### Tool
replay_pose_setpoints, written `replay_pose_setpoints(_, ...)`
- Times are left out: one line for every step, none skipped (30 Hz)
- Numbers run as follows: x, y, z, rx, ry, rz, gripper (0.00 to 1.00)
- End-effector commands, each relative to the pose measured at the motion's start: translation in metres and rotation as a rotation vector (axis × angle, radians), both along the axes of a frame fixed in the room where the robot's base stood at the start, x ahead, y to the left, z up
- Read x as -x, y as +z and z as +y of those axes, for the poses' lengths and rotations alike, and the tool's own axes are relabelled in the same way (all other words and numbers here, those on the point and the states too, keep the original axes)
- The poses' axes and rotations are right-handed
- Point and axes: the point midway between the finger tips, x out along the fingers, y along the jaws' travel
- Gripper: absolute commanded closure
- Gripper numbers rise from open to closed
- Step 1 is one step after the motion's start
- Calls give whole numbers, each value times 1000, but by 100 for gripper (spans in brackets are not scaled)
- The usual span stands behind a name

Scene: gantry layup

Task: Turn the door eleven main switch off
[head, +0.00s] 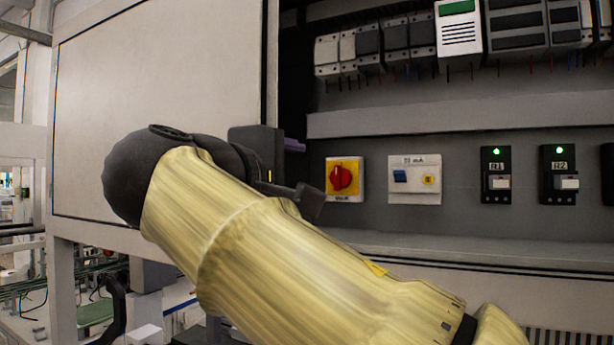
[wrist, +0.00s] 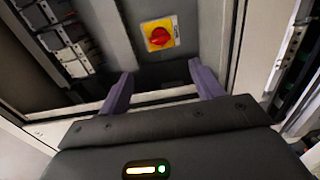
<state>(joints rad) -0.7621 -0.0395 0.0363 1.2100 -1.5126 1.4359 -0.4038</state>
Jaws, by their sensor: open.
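The main switch (head: 341,178) is a red rotary knob on a yellow plate, mounted on the grey panel inside the open cabinet. It also shows in the wrist view (wrist: 160,36), at the top middle, beyond the fingertips. My gripper (wrist: 163,88) is open, with two purple fingers apart and nothing between them. The switch lies ahead of the gap, not touched by either finger. In the head view my yellow arm hides most of the gripper; one purple finger (head: 294,145) shows left of the switch. The label under the knob is too small to read.
Right of the switch are a breaker with a blue lever (head: 414,180) and two black modules, R1 (head: 496,174) and R2 (head: 559,174), with green lights. A row of modules (head: 400,45) runs above. A large pale door panel (head: 160,75) stands at the left.

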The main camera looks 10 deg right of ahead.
Motion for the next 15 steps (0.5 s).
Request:
replay_pose_setpoints(-6, 2, -6, 0, -5, 1, 35)
replay_pose_setpoints(-11, 3, -9, 1, -5, 2, 35)
replay_pose_setpoints(-16, 3, -13, 1, -5, 2, 35)
replay_pose_setpoints(-21, 3, -16, 1, -5, 2, 35)
replay_pose_setpoints(-25, 3, -20, 1, -5, 2, 35)
replay_pose_setpoints(-31, 3, -24, 1, -5, 2, 35)
replay_pose_setpoints(-35, 3, -27, 1, -5, 2, 35)
replay_pose_setpoints(-40, 3, -30, 2, -5, 3, 35)
replay_pose_setpoints(-45, 3, -35, 2, -5, 3, 35)
replay_pose_setpoints(-50, 3, -38, 1, -5, 3, 35)
replay_pose_setpoints(-54, 3, -41, 0, -5, 3, 35)
replay_pose_setpoints(-60, 3, -45, 1, -5, 3, 35)
replay_pose_setpoints(-64, 4, -48, 2, -5, 3, 35)
replay_pose_setpoints(-68, 4, -52, 2, -5, 3, 35)
replay_pose_setpoints(-74, 4, -56, 1, -6, 2, 35)
